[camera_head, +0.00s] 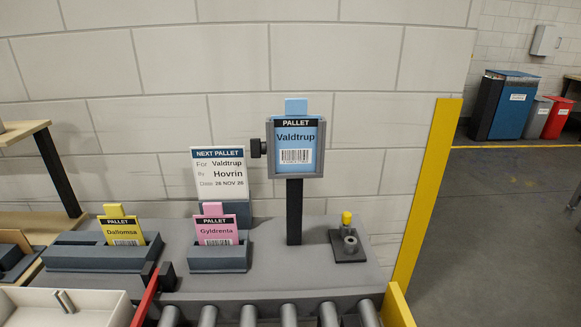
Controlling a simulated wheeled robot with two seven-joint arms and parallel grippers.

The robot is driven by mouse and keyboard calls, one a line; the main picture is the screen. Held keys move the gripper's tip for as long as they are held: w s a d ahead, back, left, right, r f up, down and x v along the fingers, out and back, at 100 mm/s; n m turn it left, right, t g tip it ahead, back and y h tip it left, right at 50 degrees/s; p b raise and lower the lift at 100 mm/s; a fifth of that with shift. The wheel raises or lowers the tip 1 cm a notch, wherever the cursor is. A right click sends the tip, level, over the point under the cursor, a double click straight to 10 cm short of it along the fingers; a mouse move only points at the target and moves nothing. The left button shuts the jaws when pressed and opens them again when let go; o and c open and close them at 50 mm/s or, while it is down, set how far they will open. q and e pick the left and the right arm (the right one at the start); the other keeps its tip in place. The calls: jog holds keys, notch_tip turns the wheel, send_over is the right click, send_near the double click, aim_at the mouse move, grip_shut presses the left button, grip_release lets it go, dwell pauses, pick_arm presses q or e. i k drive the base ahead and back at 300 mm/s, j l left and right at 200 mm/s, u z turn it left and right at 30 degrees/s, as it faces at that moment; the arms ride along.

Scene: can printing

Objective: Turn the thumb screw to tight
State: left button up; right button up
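A dark knob (257,148), which looks like the thumb screw, sticks out from the left side of a grey card holder (270,164) on a dark post (294,212). The holder carries a blue pallet card (296,144) reading "Valdtrup", standing upright in it. The knob is small, so I cannot tell how far it is turned. I see neither of my grippers in this view, and nothing touches the knob.
A pink "Gyldrenia" card (217,230) and a yellow "Dallomsa" card (122,230) stand in grey racks. A "Next pallet" sign (219,173) is behind. A yellow-topped part (347,218) stands right of the post. Rollers (289,315) and a white tray (105,304) are in front.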

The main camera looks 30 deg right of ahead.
aim_at(258, 148)
jog(key=i+j+z, duration=0.15)
jog(key=j+z, duration=0.15)
jog(key=z, duration=0.2)
jog(key=i+j+z, duration=0.1)
jog(key=j+z, duration=0.6)
jog(key=z, duration=0.25)
